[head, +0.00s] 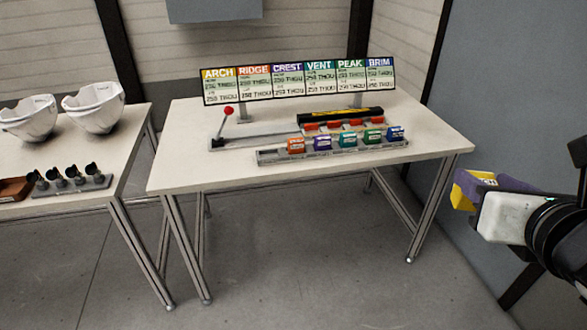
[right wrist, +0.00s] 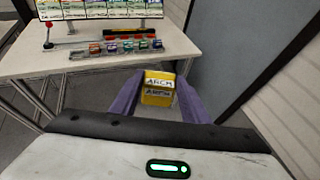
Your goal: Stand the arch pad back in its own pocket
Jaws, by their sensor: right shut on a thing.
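The yellow arch pad (right wrist: 157,97), marked ARCH, is held between the purple fingers of my right gripper (right wrist: 158,84). In the head view my right gripper (head: 470,188) is at the far right, off the table's right edge, with a bit of the yellow pad (head: 461,199) showing. The grey pad rack (head: 330,155) lies along the table's front edge. It holds orange, purple, teal, green and blue pads in a row. Its leftmost pocket (head: 269,156), left of the orange pad (head: 296,146), looks empty. My left gripper is out of view.
A board (head: 300,80) headed ARCH to BRIM stands behind the rack. A red-knobbed lever (head: 228,111) and a fixture with red parts (head: 340,124) are behind the rack. A second table at left holds white helmet shells (head: 94,107). A grey panel wall (head: 520,90) is at right.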

